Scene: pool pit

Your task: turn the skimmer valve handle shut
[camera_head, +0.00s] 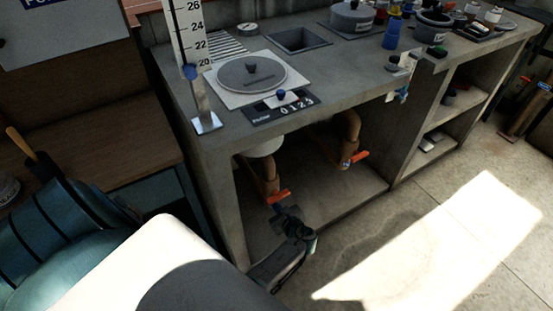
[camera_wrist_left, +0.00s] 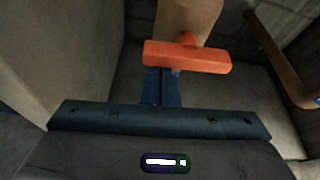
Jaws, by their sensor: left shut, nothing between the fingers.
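Two orange valve handles show under the concrete counter in the head view. The left handle (camera_head: 278,196) sits at the lower end of a brown pipe (camera_head: 268,175) below a round white fitting. The right handle (camera_head: 354,159) is on a second brown pipe (camera_head: 352,132). I cannot tell which one is the skimmer valve. My left gripper (camera_head: 279,211) is shut and empty, just below the left handle. In the left wrist view an orange handle (camera_wrist_left: 188,57) lies crosswise just beyond the blue fingertips (camera_wrist_left: 161,75). I cannot tell whether they touch. My right gripper is not in view.
The concrete counter (camera_head: 185,95) forms a low open bay with a side wall at left and a divider at right. The tiled floor in front is clear.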

